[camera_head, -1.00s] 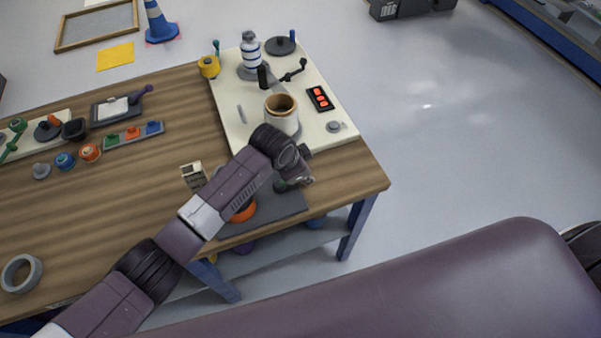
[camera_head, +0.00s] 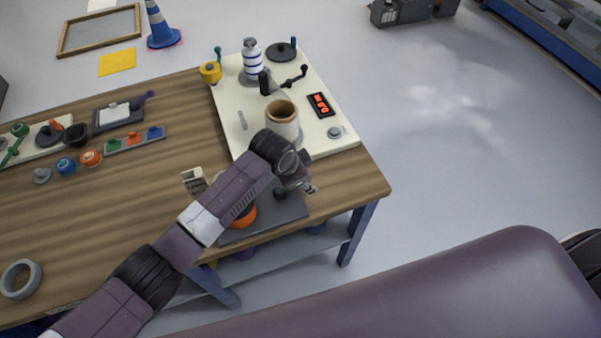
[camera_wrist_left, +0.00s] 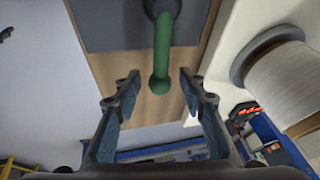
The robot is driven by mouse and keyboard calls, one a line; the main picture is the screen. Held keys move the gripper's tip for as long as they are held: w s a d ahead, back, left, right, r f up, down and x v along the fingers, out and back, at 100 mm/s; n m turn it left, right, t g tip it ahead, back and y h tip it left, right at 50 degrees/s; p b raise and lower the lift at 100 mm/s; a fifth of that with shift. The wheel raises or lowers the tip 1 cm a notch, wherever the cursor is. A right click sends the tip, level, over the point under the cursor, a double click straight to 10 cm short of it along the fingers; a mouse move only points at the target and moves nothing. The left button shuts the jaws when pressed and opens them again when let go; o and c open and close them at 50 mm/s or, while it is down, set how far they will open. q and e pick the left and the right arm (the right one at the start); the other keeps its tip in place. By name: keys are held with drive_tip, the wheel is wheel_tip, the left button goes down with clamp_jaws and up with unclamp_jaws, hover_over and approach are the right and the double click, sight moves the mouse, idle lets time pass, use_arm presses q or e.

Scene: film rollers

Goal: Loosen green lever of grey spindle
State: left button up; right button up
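The green lever (camera_wrist_left: 162,50) sticks out from a dark grey rounded spindle end (camera_wrist_left: 163,8) at the top of the left wrist view. Its rounded tip lies in the gap between the fingers of my left gripper (camera_wrist_left: 158,92), with space on both sides. The fingers are open and do not touch it. In the head view my left gripper (camera_head: 307,184) is over the table's front right corner, beside a dark green knob (camera_head: 281,193) on a dark grey plate (camera_head: 285,212). My wrist partly hides this area. My right gripper is not in view.
A cream board (camera_head: 230,104) behind the gripper carries a white-and-brown roller (camera_head: 283,125), close to my wrist, and a black crank (camera_head: 295,76). An orange part (camera_head: 244,216) sits partly behind my arm. Open floor lies right of the table.

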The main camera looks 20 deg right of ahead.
use_arm(q)
drive_tip(key=v, duration=1.1)
drive_tip(key=shift+r, duration=0.25)
drive_tip(key=shift+a, duration=0.2)
